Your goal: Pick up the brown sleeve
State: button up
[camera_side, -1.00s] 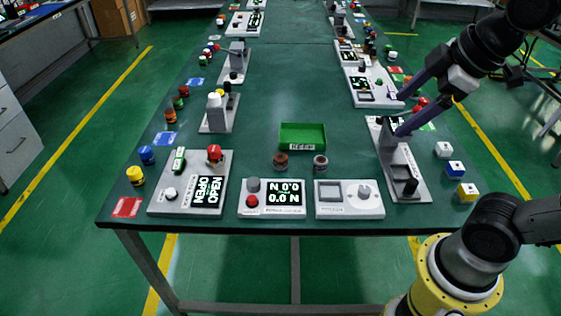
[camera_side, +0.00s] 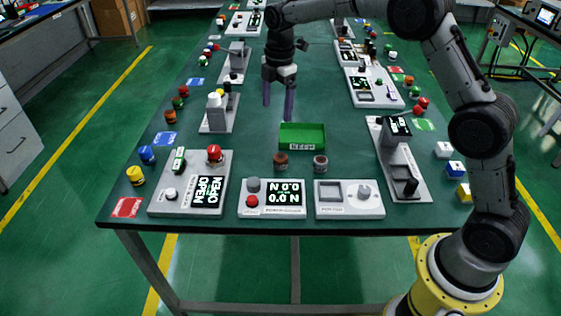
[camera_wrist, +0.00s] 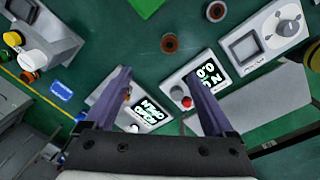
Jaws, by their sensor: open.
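The brown sleeve (camera_side: 281,164) appears to be the reddish-brown, short round piece standing on the green table in front of the green tray. In the wrist view it shows from above as a small brown ring (camera_wrist: 169,43), beyond my fingertips. A second, similar, greyer-brown piece (camera_side: 320,164) stands to its right. It also shows in the wrist view (camera_wrist: 216,11). My gripper (camera_side: 278,111) points down above the table, behind the tray and apart from both pieces. In the wrist view my gripper (camera_wrist: 161,67) has its fingers spread with nothing between them.
The green tray (camera_side: 302,136) stands behind the two pieces. In front are a display box (camera_side: 272,199), a white box with a knob (camera_side: 349,199) and the OPEN panel (camera_side: 190,184). A grey stand (camera_side: 401,165) is at right. Bare table lies left of the tray.

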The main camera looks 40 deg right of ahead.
send_over(280, 157)
jog(key=shift+g, duration=0.4)
jog(key=f, duration=1.2)
jog(key=shift+w+a+f, duration=0.1)
jog(key=shift+w+f, duration=0.15)
jog(key=shift+w, duration=0.1)
jog(key=shift+s+d+f, duration=0.1)
jog(key=shift+s+f, duration=0.1)
jog(key=shift+f, duration=1.15)
jog(key=shift+s+d+f, duration=0.1)
jog(key=shift+s+f, duration=0.05)
jog(key=shift+f, duration=1.2)
grip_shut()
jog(key=shift+r, duration=0.1)
